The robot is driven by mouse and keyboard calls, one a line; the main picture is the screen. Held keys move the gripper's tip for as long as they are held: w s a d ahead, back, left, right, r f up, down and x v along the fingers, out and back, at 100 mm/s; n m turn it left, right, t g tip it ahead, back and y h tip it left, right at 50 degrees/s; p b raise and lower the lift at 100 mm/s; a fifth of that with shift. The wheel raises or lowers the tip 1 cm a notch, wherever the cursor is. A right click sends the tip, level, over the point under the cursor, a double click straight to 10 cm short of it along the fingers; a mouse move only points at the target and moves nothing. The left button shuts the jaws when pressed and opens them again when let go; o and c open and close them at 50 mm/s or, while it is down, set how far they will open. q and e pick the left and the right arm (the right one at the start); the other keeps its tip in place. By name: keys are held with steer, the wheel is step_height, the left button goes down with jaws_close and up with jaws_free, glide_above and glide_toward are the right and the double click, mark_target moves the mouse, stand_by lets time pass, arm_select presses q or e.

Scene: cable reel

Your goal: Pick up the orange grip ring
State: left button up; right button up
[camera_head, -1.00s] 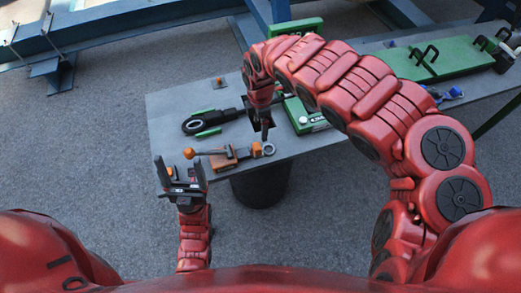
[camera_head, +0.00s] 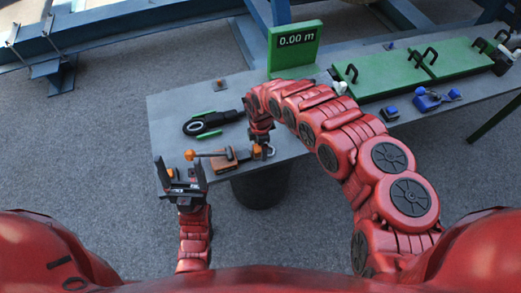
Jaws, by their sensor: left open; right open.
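A small orange piece (camera_head: 257,152) with a grey ring (camera_head: 269,150) beside it lies at the table's front edge, at the right end of an orange-brown block (camera_head: 224,165). I take this piece to be the orange grip ring; its shape is partly hidden by my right gripper. My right gripper (camera_head: 261,146) points down directly over it, with its fingertips close to or around it; contact cannot be told. My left gripper (camera_head: 180,169) is open and empty, in front of the table's front left corner.
A rod with an orange ball (camera_head: 189,154) extends left from the block. A black tool with a round head (camera_head: 194,127) and green strips lies behind. A green display (camera_head: 295,45) reads 0.00 m. Green panels with black handles (camera_head: 385,75) stand right. The table's left corner (camera_head: 165,105) is clear.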

steer(key=shift+f, duration=0.2)
steer(key=shift+c, duration=0.3)
jaws_close()
steer(key=shift+r, duration=0.15)
